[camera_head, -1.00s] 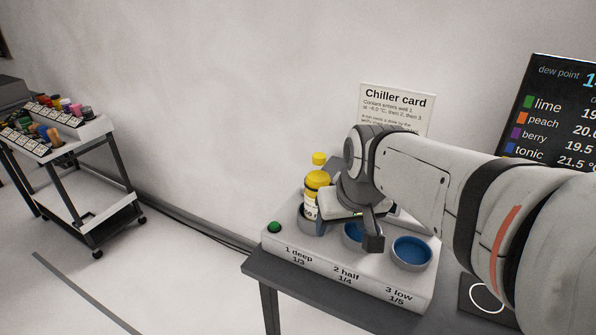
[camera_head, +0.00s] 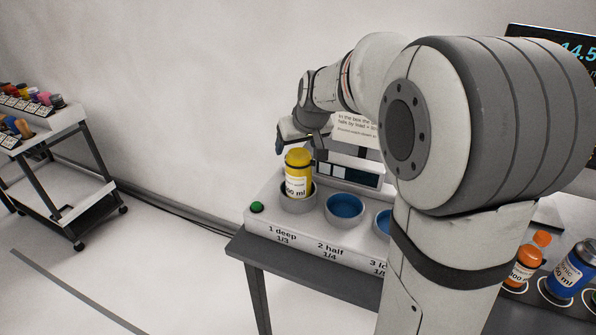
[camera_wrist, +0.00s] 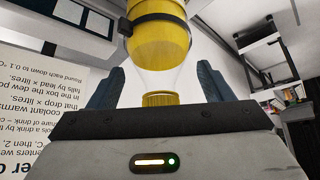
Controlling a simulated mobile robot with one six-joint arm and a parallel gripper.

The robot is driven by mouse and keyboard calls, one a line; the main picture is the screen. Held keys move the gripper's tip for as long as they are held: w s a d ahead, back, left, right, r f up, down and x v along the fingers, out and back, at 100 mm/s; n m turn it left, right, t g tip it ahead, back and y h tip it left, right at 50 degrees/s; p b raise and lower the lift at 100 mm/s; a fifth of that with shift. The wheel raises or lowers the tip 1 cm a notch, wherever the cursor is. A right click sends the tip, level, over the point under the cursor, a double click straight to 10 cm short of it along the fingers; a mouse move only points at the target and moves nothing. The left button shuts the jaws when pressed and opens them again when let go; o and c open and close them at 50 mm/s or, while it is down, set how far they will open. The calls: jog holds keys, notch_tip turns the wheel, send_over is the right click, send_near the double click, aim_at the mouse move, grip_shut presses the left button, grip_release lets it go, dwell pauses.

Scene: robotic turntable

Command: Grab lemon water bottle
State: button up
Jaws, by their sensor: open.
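The lemon bottle (camera_head: 298,162), yellow with a white label ending in "ml", stands upright in the first well (camera_head: 297,203) of the chiller. Its top is hidden behind my gripper in the head view. My gripper (camera_head: 303,141) is open at the upper part of the bottle. In the wrist view the yellow bottle (camera_wrist: 160,45) extends between and beyond my two open fingers (camera_wrist: 158,82), with its yellow cap (camera_wrist: 160,99) close to the palm. There is clear space between each finger and the cap.
Wells two (camera_head: 345,207) and three (camera_head: 382,222) look blue inside and empty. A green button (camera_head: 257,207) is at the chiller's left. An orange bottle (camera_head: 527,262) and a blue bottle (camera_head: 570,270) stand at right. A cart (camera_head: 50,140) is far left. A card (camera_head: 357,129) stands behind.

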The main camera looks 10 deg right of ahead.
jog(key=shift+w+f, duration=0.2)
jog(key=shift+f, duration=0.2)
